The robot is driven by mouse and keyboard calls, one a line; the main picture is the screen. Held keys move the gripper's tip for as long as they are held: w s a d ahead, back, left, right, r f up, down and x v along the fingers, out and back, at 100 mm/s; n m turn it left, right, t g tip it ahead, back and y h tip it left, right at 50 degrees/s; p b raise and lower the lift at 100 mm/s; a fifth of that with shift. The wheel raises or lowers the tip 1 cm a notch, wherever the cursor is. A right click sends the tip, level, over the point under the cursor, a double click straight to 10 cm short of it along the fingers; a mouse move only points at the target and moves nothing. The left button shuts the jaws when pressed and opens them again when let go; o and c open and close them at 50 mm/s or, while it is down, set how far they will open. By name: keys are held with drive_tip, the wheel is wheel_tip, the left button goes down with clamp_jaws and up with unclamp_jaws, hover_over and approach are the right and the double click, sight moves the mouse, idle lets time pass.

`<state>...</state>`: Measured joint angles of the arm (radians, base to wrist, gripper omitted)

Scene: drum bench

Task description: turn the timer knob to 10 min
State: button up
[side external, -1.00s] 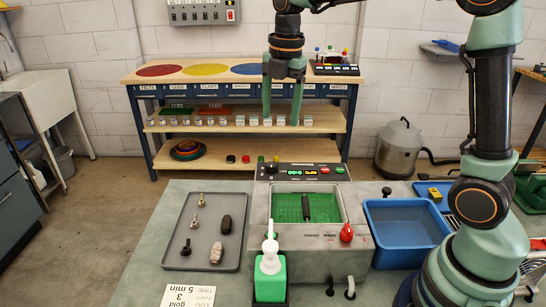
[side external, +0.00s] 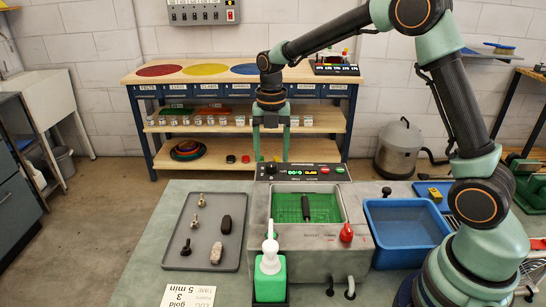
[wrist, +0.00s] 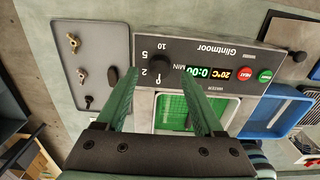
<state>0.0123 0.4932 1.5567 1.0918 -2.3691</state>
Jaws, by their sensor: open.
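The timer knob (side external: 271,169) is a small black dial at the left end of the dark control panel (side external: 305,177). In the wrist view the knob (wrist: 157,71) sits beside printed marks 2, 5 and 10. The green timer display (wrist: 198,72) reads 0:00 MIN. My gripper (side external: 272,157) is open and empty, pointing down just above the knob. In the wrist view my gripper's fingertips (wrist: 160,75) lie either side of the knob, apart from it. The knob's exact pointer direction is too small to tell.
Beside the display are a 20°C readout, a red button (wrist: 245,78) and a green button (wrist: 265,75). A basin with a green basket (side external: 290,208) lies in front of the panel. A grey tray (side external: 178,262) with small parts stands left, a blue tray (side external: 367,240) right.

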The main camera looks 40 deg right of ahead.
sight(271, 168)
drive_tip(key=shift+f, duration=1.25)
clamp_jaws()
